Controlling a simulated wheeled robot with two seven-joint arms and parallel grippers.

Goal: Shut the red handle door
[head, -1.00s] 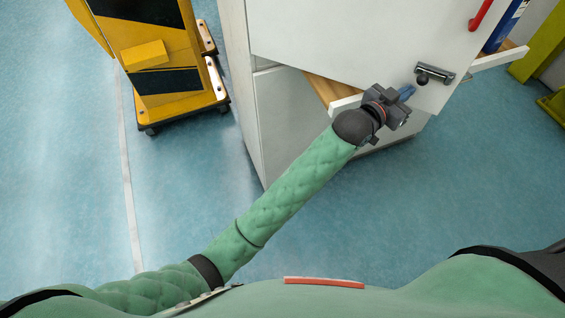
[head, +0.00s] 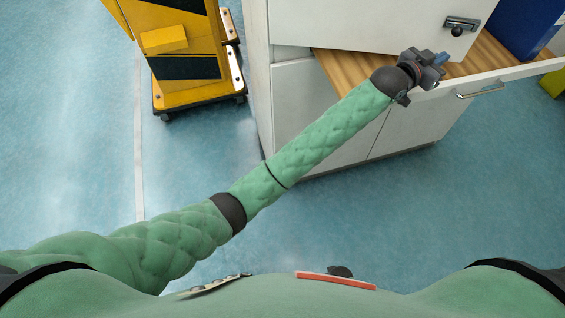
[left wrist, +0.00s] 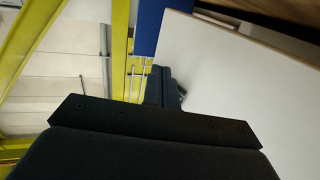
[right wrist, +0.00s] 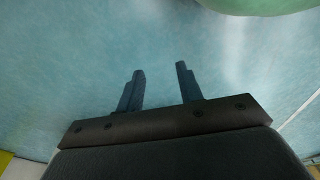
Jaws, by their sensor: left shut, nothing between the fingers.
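The white door (head: 390,20) stands ajar over the cabinet, with a metal latch (head: 461,27) near its lower free corner. The red handle is outside the head view. My left gripper (head: 440,60) is shut and empty just below the door's lower free corner, above the open drawer. I cannot tell whether it touches the door. In the left wrist view its shut fingers (left wrist: 160,88) are beside a large white panel (left wrist: 230,75), probably the door. My right gripper (right wrist: 160,88) is open and empty above the blue floor.
A drawer (head: 490,80) with a wooden bottom sticks out under the door, holding a blue box (head: 525,25). A yellow cart (head: 190,95) stands left of the white cabinet (head: 310,110). A yellow frame (left wrist: 80,50) shows in the left wrist view. The floor in front is clear.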

